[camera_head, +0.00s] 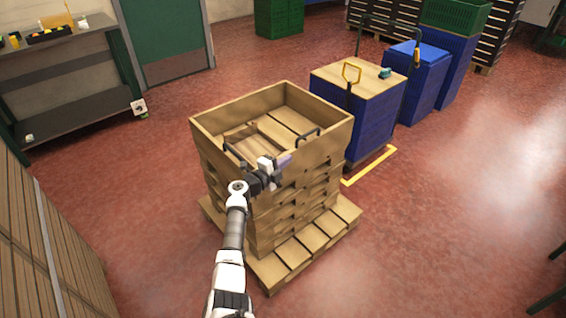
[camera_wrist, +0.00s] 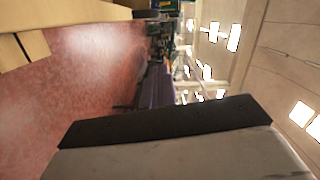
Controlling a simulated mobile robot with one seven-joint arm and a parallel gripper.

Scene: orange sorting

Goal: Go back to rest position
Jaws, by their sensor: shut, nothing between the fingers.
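My gripper (camera_head: 286,160) is shut and empty. In the head view it is at the near side of the top wooden crate (camera_head: 221,109), in front of the crate's near wall in the picture. My white and grey arm reaches up to it from the bottom of the view. Whether it touches the crate cannot be told. In the wrist view the gripper's purple fingers (camera_wrist: 157,86) stick out past a dark bar, pointing across the room. No orange shows in the crate, though my gripper and the near wall hide part of its inside.
The crate tops a stack on a wooden pallet (camera_head: 333,236). Blue stacked boxes (camera_head: 358,125) with a wooden top and a cart handle stand behind right. A dark shelf (camera_head: 75,85) is at the far left, slatted wood (camera_head: 45,240) at the near left.

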